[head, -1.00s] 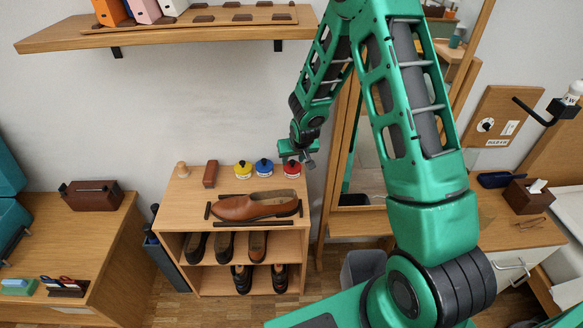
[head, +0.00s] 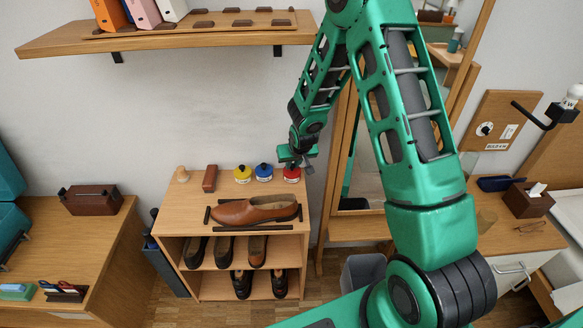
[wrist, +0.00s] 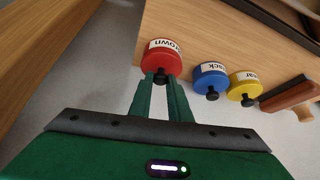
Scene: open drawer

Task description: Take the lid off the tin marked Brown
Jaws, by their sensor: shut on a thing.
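The red tin marked Brown (wrist: 160,57) stands at the right end of the shoe cabinet's top; it also shows in the head view (head: 291,174). My gripper (wrist: 160,80) is shut on the dark knob of its lid, with a green finger on each side. In the head view my gripper (head: 297,160) is just above the red tin. Whether the lid has parted from the tin cannot be told. A blue tin (wrist: 209,78), its label partly seen as "ack", and a yellow tin (wrist: 243,88) stand beside it, each with a dark knob.
A brown shoe (head: 254,210) lies between dark bars on the cabinet top (head: 190,195). A brush (head: 210,179) and a wooden knob-shaped piece (head: 182,174) stand left of the tins. A mirror frame (head: 335,170) rises close on the right.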

